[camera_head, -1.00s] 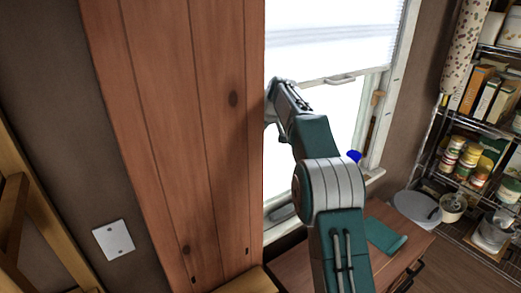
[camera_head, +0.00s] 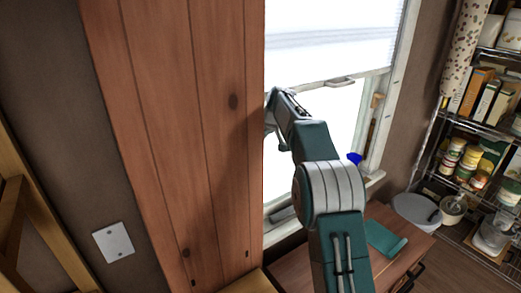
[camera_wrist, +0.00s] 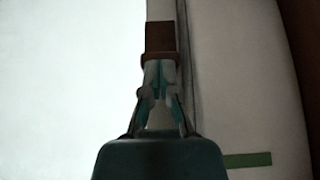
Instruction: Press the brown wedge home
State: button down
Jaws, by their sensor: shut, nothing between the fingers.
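In the wrist view the brown wedge (camera_wrist: 160,37) stands straight ahead of my gripper, beside a narrow dark seam along the pale window frame. My gripper (camera_wrist: 160,70) is shut and empty, its fingertips pointing at the wedge's near end. A redder brown band lies at the tips; they look touching or nearly so, but I cannot tell which. How deep the wedge sits is not clear. In the head view my gripper and the wedge are hidden behind the wooden panel's edge; only my arm shows reaching toward the window.
A tall wooden panel (camera_head: 170,130) stands close left of my arm. The bright window has a blind (camera_head: 335,40) and a pale frame (camera_head: 395,80). A wooden cabinet (camera_head: 320,262) with a green cloth (camera_head: 384,238) is below. Wire shelves of jars stand right.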

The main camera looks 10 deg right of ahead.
notch_tip(320, 180, up, 7)
dwell(0.6)
jog(key=shift+s, duration=0.1)
